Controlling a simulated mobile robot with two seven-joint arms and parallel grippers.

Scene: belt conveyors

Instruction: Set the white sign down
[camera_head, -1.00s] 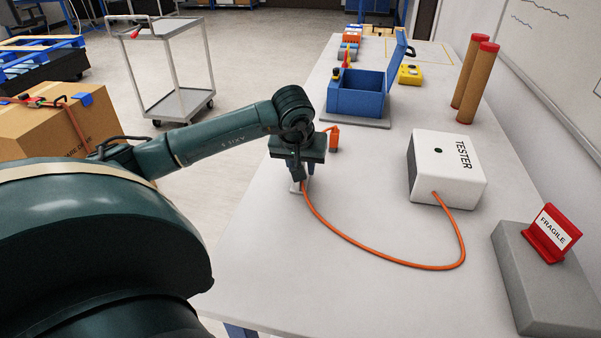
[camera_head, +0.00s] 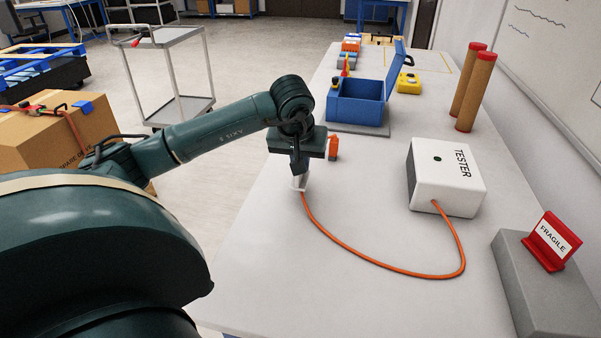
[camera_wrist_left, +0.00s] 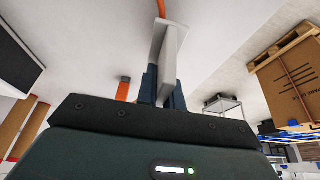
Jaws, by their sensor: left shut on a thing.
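My left gripper (camera_head: 299,170) points down over the near left part of the grey-white table (camera_head: 365,215). It is shut on a white sign (camera_head: 299,184), whose lower part shows below the fingers. In the left wrist view the sign (camera_wrist_left: 170,52) is a pale upright piece with a flat plate at its far end, between the two dark fingers. Any print on it is not visible. It is low over the table; I cannot tell whether it touches. An orange cable (camera_head: 364,262) meets the sign in the picture; whether they touch is unclear. My right gripper is not in view.
The cable runs to a white tester box (camera_head: 447,180). A red FRAGILE sign (camera_head: 553,242) stands on a grey block (camera_head: 527,290) at right. A small orange object (camera_head: 333,147) is just beyond the gripper. A blue open box (camera_head: 358,104) lies farther back.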

